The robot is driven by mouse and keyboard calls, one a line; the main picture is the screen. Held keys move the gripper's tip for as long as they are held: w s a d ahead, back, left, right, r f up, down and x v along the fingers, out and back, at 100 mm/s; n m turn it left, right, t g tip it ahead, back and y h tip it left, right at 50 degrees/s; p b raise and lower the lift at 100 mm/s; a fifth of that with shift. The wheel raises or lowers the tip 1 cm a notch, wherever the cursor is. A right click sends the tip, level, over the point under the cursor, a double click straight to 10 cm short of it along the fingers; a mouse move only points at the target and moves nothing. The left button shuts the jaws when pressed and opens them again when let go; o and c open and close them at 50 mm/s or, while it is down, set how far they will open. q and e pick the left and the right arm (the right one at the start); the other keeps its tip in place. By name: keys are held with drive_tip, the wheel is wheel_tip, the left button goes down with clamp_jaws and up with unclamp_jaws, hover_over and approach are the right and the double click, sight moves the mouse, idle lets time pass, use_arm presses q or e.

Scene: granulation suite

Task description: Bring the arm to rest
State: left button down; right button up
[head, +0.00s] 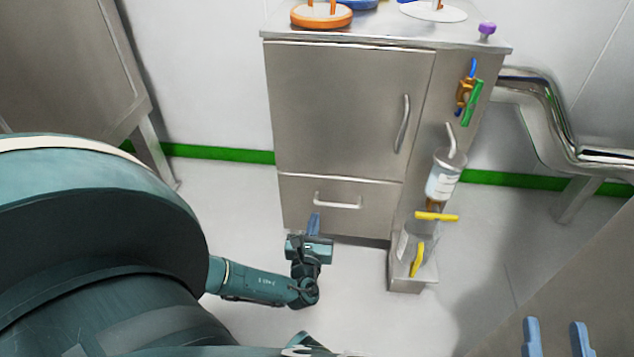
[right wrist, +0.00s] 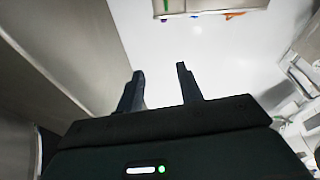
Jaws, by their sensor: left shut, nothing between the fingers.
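My left gripper (head: 313,223) is low in front of the steel cabinet (head: 345,110), just under the drawer handle (head: 338,202). Its blue fingers are together with nothing between them. I cannot tell whether they touch the cabinet front. My left arm reaches it from the lower left. My right gripper (head: 555,325) is at the lower right of the head view, its two blue fingers apart. In the right wrist view, the same gripper (right wrist: 160,75) is open and empty, with pale floor beyond the fingers. The cabinet door and drawer look shut.
An orange round piece (head: 321,15) and a purple knob (head: 487,28) sit on the cabinet top. A bottle (head: 443,180), yellow-handled fittings (head: 436,216) and a steel box (head: 408,284) are at its right side. A steel pipe (head: 545,115) runs right. Floor between my grippers is clear.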

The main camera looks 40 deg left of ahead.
use_arm(q)
drive_tip(key=shift+s+d, duration=0.15)
drive_tip(key=shift+s, duration=0.15)
